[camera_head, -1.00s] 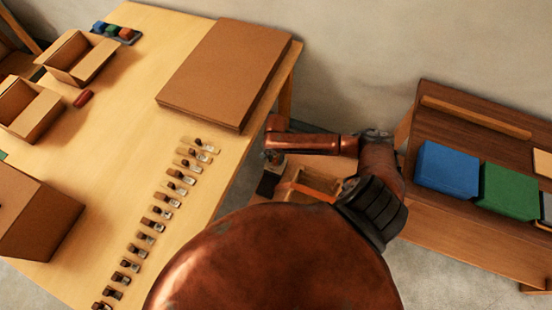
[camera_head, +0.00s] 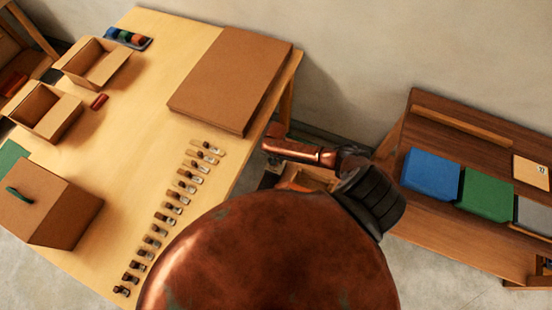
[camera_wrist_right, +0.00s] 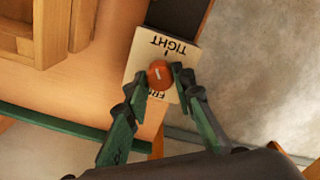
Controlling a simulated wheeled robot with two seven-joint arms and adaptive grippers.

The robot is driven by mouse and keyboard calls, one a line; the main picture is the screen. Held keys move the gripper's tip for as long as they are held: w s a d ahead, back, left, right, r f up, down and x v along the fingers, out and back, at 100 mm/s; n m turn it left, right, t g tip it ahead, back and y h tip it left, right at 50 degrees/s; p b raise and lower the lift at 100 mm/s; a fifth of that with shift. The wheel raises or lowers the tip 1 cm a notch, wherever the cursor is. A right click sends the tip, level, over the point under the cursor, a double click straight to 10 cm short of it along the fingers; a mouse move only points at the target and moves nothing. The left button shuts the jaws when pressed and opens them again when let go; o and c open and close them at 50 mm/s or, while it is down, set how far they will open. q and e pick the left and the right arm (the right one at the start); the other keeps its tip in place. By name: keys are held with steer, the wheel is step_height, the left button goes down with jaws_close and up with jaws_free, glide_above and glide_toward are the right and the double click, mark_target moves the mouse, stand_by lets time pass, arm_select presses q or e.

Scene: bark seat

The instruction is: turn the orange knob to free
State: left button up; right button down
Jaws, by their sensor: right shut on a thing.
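The orange knob (camera_wrist_right: 160,74) sits on a cream plate (camera_wrist_right: 138,62) in the right wrist view. The plate reads "TIGHT" near its upper edge, with a small dark tick by it. A second word on the lower side is partly covered by a finger. The knob has a short pale mark on its face. My right gripper (camera_wrist_right: 161,82) has its dark green fingers on either side of the knob, shut on it. In the head view the right arm's end is at a bench gap, and the knob cannot be made out. My left gripper is not in view.
In the right wrist view a wooden box frame (camera_wrist_right: 50,30) stands left of the plate. In the head view, the light table (camera_head: 150,130) holds open cartons, a flat brown box (camera_head: 230,75) and a row of small parts. A side bench (camera_head: 400,235) stands right.

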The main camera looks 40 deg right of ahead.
steer(key=n+p, duration=0.1)
steer(key=n, duration=0.2)
steer(key=shift+s, duration=0.1)
steer(key=n+p, duration=0.1)
steer(key=n, duration=0.2)
steer(key=shift+n, duration=0.3)
steer(key=n, duration=0.3)
steer(key=shift+n, duration=0.3)
steer(key=n, duration=0.3)
steer(key=shift+n, duration=0.3)
steer(key=n, duration=0.3)
steer(key=shift+n, duration=0.3)
steer(key=n, duration=0.3)
steer(key=shift+n+b, duration=0.3)
steer(key=shift+b, duration=0.05)
steer(key=n+b, duration=0.1)
steer(key=n, duration=0.3)
steer(key=shift+f+n, duration=0.1)
steer(key=shift+n, duration=0.2)
steer(key=shift+n+b, duration=0.55)
steer(key=shift+n, duration=1.25)
